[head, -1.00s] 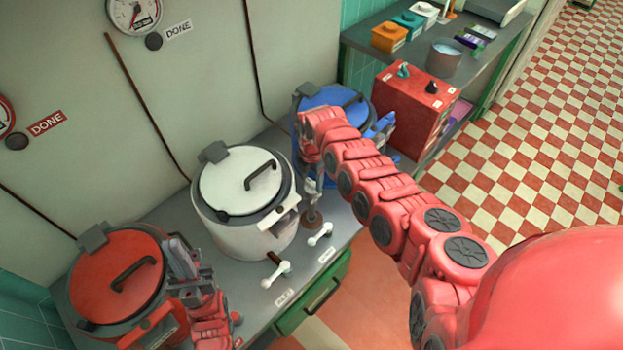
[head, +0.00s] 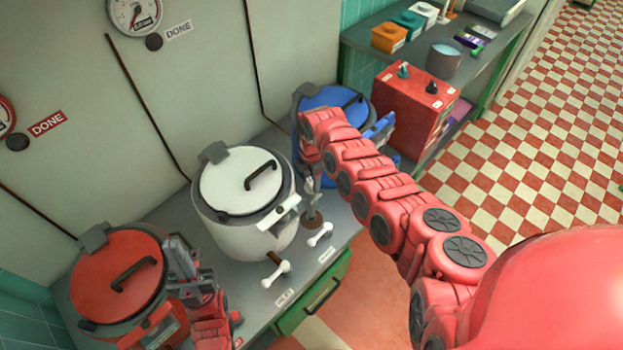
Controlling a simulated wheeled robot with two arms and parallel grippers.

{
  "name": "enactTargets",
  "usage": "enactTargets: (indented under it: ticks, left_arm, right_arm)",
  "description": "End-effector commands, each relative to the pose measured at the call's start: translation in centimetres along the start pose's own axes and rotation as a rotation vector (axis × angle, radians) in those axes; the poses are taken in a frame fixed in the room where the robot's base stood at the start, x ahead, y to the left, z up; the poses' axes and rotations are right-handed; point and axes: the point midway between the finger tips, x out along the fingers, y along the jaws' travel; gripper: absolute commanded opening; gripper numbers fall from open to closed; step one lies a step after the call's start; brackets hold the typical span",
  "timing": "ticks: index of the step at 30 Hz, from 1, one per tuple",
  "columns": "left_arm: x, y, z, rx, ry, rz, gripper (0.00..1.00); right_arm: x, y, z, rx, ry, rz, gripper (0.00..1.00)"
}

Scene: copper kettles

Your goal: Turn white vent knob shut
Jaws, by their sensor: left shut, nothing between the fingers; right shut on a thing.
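The white kettle (head: 222,225) stands on the counter between a red kettle and a blue kettle, with its lid down. The white vent knob (head: 280,216) is a bar on the kettle's right front side, tilted up to the right. My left gripper (head: 178,248) is shut and empty, pointing up in front of the red kettle (head: 118,275).
The blue kettle (head: 335,97) is partly behind my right arm. Two white levers (head: 277,273) (head: 320,234) are at the counter's front edge. A red box (head: 410,105) with knobs stands at the right. Gauges hang on the wall behind.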

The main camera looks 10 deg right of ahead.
Motion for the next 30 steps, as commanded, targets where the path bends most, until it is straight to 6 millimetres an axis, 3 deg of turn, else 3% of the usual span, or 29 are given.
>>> enactTargets:
  ticks: [17,30]
  left_arm:
    - [-0.2,0.0,0.0,0.000,0.000,0.000,0.00]
    - [-2.8,0.1,0.5,0.000,0.000,0.000,0.00]
  right_arm:
    - [0.1,0.1,0.0,0.548,-0.001,0.003,0.04]
    - [0.3,0.1,0.0,0.957,0.000,0.004,0.04]
